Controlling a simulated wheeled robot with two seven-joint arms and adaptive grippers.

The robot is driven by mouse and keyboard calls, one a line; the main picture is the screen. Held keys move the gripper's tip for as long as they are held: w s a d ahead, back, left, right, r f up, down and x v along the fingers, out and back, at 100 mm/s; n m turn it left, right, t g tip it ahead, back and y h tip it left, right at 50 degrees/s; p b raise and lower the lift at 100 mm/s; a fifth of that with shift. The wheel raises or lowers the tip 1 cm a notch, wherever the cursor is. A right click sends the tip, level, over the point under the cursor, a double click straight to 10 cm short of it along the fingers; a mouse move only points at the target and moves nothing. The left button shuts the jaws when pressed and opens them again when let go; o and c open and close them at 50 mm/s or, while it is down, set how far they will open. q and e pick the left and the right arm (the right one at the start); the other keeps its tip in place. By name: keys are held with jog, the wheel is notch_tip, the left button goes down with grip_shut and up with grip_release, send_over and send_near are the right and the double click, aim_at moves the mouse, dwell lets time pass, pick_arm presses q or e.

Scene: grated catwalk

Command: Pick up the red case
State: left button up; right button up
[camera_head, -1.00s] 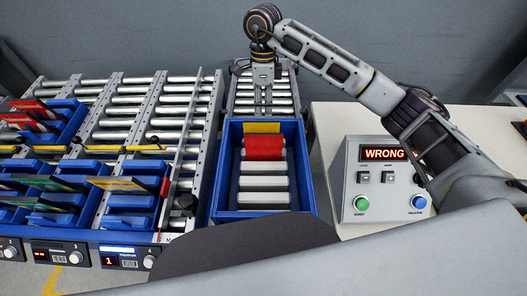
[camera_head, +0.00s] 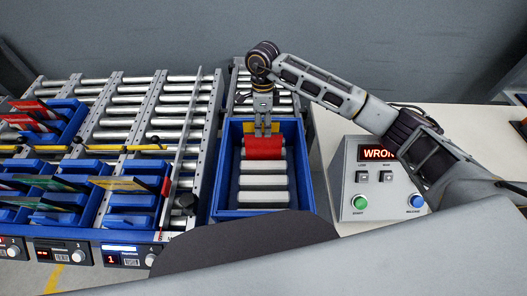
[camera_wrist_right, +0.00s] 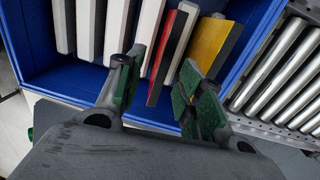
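The red case (camera_head: 264,149) stands in the blue bin (camera_head: 227,165), between a yellow case (camera_head: 249,128) and several white ones. My right gripper (camera_head: 264,128) reaches down at the bin's far end, just behind the red case. In the right wrist view the gripper (camera_wrist_right: 160,88) is open, with green pads apart. The red case (camera_wrist_right: 174,45) shows beyond the gap between its fingers, with the yellow case (camera_wrist_right: 209,47) to the right. Whether the fingers touch either case cannot be told. My left gripper is out of view.
White cases (camera_head: 264,182) fill the middle of the bin. A roller conveyor (camera_head: 150,110) with blue trays of coloured cases lies to the left. A control box (camera_head: 375,185) with a "WRONG" display, partly covered by my right arm, stands to the right.

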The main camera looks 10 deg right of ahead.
aim_at(263, 152)
jog(key=shift+f, duration=0.15)
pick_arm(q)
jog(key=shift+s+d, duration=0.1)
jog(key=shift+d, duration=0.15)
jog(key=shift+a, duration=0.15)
